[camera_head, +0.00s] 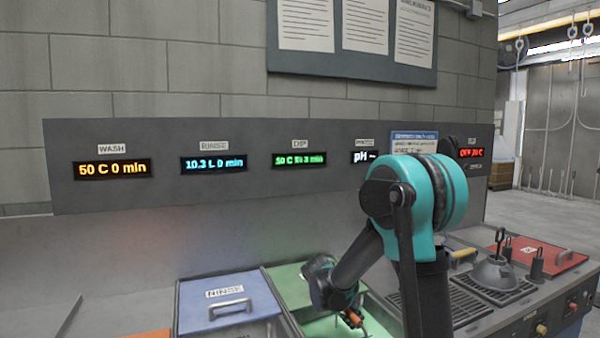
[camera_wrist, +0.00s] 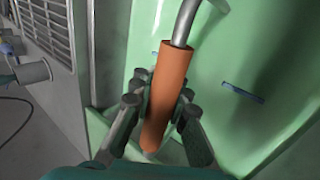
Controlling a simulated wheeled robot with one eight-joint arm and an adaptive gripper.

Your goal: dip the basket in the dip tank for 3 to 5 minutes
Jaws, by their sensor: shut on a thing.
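My gripper (camera_head: 345,312) is low over the green dip tank (camera_head: 288,285) at the bottom middle of the head view. In the wrist view, my gripper (camera_wrist: 160,108) is shut on an orange handle (camera_wrist: 168,75) with a bent grey metal rod (camera_wrist: 187,22) coming out of its upper end. The orange handle also shows in the head view (camera_head: 353,319). The green tank walls (camera_wrist: 240,60) with short blue marks fill the right of the wrist view. No basket body shows, so I cannot tell how deep it sits.
A blue lid marked RINSE (camera_head: 229,302) lies left of the green tank. A wall panel has a green DIP display (camera_head: 299,160) with small, partly unreadable text, ending in "3 min".

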